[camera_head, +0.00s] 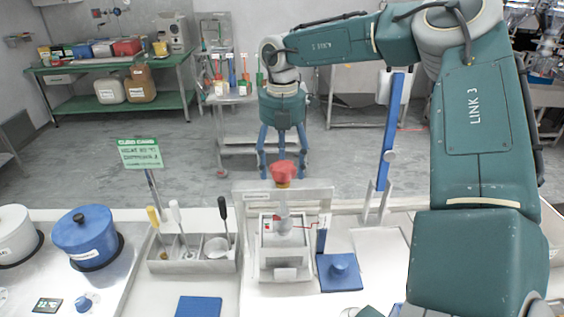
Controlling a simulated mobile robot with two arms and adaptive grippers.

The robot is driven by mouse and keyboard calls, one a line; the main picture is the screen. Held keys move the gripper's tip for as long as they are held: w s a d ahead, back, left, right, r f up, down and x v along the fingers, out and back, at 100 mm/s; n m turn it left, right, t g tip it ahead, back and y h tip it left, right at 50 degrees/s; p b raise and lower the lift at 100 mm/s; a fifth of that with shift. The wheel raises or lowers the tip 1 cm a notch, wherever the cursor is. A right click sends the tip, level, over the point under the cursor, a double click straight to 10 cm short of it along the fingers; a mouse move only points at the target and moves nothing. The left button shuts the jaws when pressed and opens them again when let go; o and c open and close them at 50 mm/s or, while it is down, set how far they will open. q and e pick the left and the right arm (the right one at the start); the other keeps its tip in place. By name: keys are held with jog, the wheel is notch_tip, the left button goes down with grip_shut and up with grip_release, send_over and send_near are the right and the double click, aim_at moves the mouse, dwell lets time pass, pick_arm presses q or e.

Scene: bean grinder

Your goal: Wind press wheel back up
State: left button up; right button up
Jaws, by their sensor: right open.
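A small white machine (284,249) stands on the worktop in the middle, with a clear section above it and a red top piece (283,172). A thin red handle shows at its right side. No part is plainly recognisable as a press wheel; I cannot tell whether the red piece is it. My right gripper (283,168) points down with its blue fingers spread, level in the picture with the red piece. The red piece appears between the fingertips; whether they touch it I cannot tell. My left gripper is out of view.
A divided tray (194,266) with upright tools stands left of the machine. A blue pot (86,237) and a green sign (140,153) are further left. A blue block with a knob (340,273) and a tall blue post (390,125) stand on the right.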

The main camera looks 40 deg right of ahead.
jog(key=shift+c, duration=0.2)
jog(key=c, duration=1.1)
pick_arm(q)
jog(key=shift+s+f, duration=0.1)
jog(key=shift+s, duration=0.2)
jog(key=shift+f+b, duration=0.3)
jog(key=shift+b, duration=0.1)
pick_arm(e)
jog(key=shift+f+n, duration=0.15)
jog(key=shift+n, duration=0.35)
